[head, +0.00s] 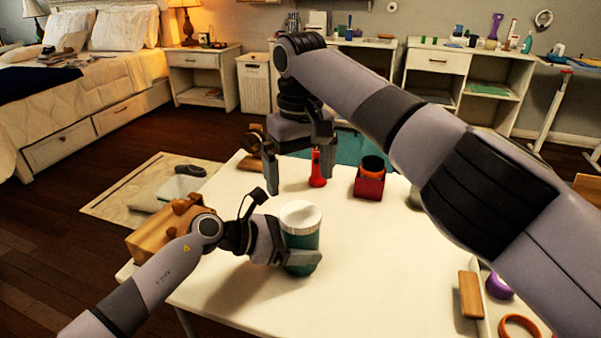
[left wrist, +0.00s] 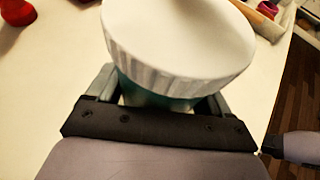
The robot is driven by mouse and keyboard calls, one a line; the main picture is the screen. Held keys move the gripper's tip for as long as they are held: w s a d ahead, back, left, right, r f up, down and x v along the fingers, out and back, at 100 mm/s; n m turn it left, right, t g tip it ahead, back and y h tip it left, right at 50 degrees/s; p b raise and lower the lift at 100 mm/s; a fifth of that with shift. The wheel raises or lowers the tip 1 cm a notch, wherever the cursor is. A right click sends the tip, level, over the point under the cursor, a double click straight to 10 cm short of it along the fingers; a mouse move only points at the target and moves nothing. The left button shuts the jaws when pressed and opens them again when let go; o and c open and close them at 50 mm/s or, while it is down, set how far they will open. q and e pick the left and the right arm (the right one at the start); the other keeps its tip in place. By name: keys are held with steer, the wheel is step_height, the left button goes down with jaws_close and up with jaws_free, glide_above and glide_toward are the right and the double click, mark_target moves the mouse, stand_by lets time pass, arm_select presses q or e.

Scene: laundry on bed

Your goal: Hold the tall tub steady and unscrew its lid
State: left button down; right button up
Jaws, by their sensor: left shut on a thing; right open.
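The tall tub (head: 302,240) is dark green with a ribbed white lid (head: 300,214). It stands upright on the white table, and the lid sits on its top. My left gripper (head: 303,262) is shut around the tub's lower body from the left side. In the left wrist view the white lid (left wrist: 180,40) fills the top middle, with a strip of the green tub (left wrist: 160,88) below it between the fingers. My right gripper (head: 299,180) is open and empty, pointing down above and behind the lid, apart from it.
A wooden block (head: 470,295), a purple thing (head: 498,287) and an orange ring (head: 519,326) lie front right. The table's middle is clear.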

mark_target(301, 213)
steer(key=m, duration=0.6)
steer(key=shift+m, duration=0.3)
steer(key=m, duration=0.7)
steer(key=shift+f, duration=4.05)
steer(key=c, duration=1)
steer(key=shift+c, duration=0.2)
steer(key=n, duration=0.3)
